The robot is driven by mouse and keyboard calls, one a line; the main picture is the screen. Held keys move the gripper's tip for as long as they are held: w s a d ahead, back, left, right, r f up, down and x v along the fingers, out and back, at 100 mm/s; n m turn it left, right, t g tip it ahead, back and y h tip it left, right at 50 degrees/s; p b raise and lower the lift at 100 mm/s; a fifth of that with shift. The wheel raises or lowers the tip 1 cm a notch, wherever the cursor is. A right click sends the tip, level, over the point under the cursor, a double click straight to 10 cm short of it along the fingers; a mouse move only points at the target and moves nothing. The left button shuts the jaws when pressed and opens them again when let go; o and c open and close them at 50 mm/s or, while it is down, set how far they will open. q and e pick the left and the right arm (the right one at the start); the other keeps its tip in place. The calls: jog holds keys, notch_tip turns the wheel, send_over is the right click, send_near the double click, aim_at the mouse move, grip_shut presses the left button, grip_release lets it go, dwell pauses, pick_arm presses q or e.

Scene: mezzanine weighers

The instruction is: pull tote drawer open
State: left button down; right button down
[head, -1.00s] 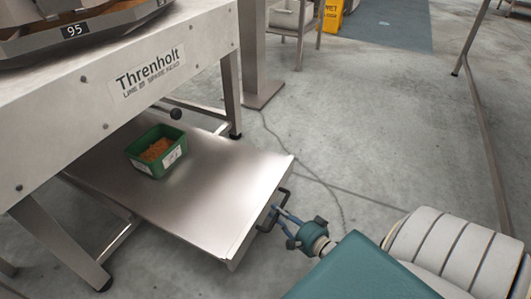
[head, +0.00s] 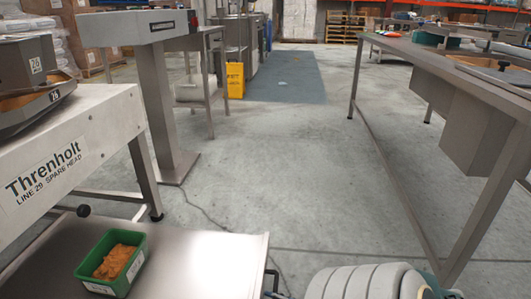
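The tote drawer (head: 205,262), a flat steel tray, sticks out from under the Threnholt weigher at the lower left of the head view. The picture's bottom edge cuts it off. A green tote (head: 135,275) with orange contents and white labels sits on it. The dark drawer handle (head: 273,278) shows only in part at the tray's right edge. My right gripper is almost wholly below the picture; at most a sliver of it shows by the handle, so its grip is hidden. My white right arm shows at the bottom. My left gripper is not in view.
The weigher frame (head: 85,145) stands over the drawer, with a round black knob (head: 83,210) below it. A steel pillar (head: 165,110) stands behind. A long steel bench (head: 430,65) is at the right. The grey floor between is open, with a thin cable on it.

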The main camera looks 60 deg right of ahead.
jog(key=shift+s, duration=0.15)
jog(key=c, duration=1.6)
grip_release()
jog(key=shift+o, duration=0.2)
jog(key=s+r, duration=0.2)
jog(key=s, duration=0.9)
jog(key=shift+s, duration=0.4)
jog(key=shift+s, duration=0.1)
